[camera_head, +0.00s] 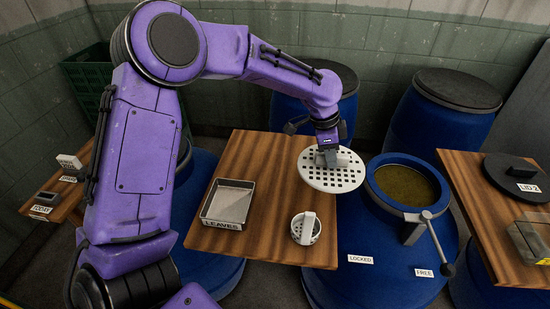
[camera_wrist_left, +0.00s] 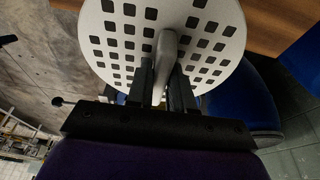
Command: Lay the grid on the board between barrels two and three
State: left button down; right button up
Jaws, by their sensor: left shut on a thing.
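The grid is a round pale plate with square holes (camera_head: 332,183). It hangs level above the right edge of the wooden board (camera_head: 265,160), partly overhanging toward the open blue barrel (camera_head: 430,250). My left gripper (camera_head: 328,158) is shut on the grid's upright handle. The left wrist view shows the handle (camera_wrist_left: 165,60) between the two fingers (camera_wrist_left: 162,85), with the holed plate (camera_wrist_left: 115,35) beyond. Whether the grid touches the board is hard to tell, though it appears raised. My right gripper is in neither view.
A metal tray marked LEAVES (camera_head: 228,205) and a white holed cup (camera_head: 306,229) occupy the board's front. The open barrel holds brownish liquid (camera_head: 405,186) and has a lever (camera_head: 437,243) near FREE. LID 2 (camera_head: 515,175) lies on the right board. The board's back is clear.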

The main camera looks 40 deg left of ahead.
aim_at(309, 148)
pick_arm(q)
jog(key=a+f+p, duration=0.1)
jog(key=a, duration=0.1)
jog(key=w+a+f+p, duration=0.1)
jog(key=a, duration=0.2)
jog(key=w+a+f, duration=0.1)
jog(key=a, duration=0.2)
jog(key=shift+a+f+p, duration=0.1)
jog(key=shift+p, duration=0.3)
jog(key=a+f, duration=0.2)
jog(key=f, duration=0.1)
jog(key=w+a+f+p, duration=0.1)
jog(key=a+f, duration=0.1)
jog(key=f, duration=0.1)
jog(key=shift+w+a, duration=0.2)
jog(key=shift+a, duration=0.2)
jog(key=f+p, duration=0.2)
jog(key=f, duration=0.1)
jog(key=shift+a+f, duration=0.1)
jog(key=shift+a, duration=0.2)
jog(key=shift+f, duration=0.4)
jog(key=c, duration=1)
grip_release()
jog(key=b+v, duration=0.3)
jog(key=v, duration=0.9)
jog(key=shift+r, duration=0.25)
